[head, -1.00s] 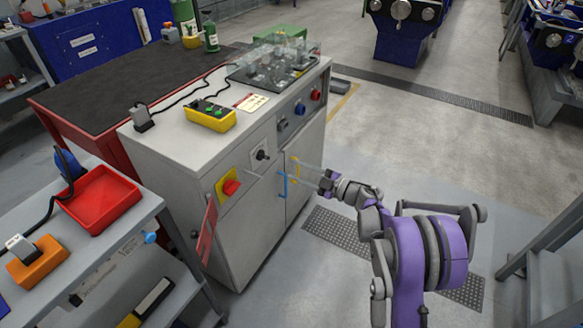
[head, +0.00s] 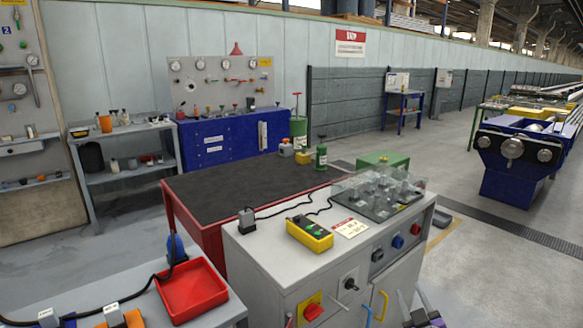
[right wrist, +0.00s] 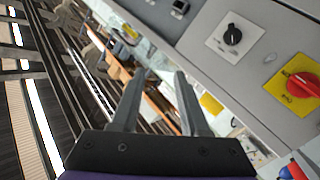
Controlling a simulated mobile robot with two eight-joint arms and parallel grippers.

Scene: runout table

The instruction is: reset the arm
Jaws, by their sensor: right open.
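My right gripper (head: 413,300) shows at the bottom edge of the head view, in front of the grey control cabinet (head: 262,262). Only its fingers and a little of its body are in that view. In the right wrist view its two grey fingers (right wrist: 157,80) stand apart with nothing between them. In that view a black rotary switch (right wrist: 232,36) and a red knob on a yellow plate (right wrist: 302,84) lie to the right, clear of the fingers. My left gripper is not in view.
A red tray (head: 192,290) is at lower left. A dark-topped red table (head: 250,186) stands behind. Open floor (head: 470,270) lies right of the cabinet.

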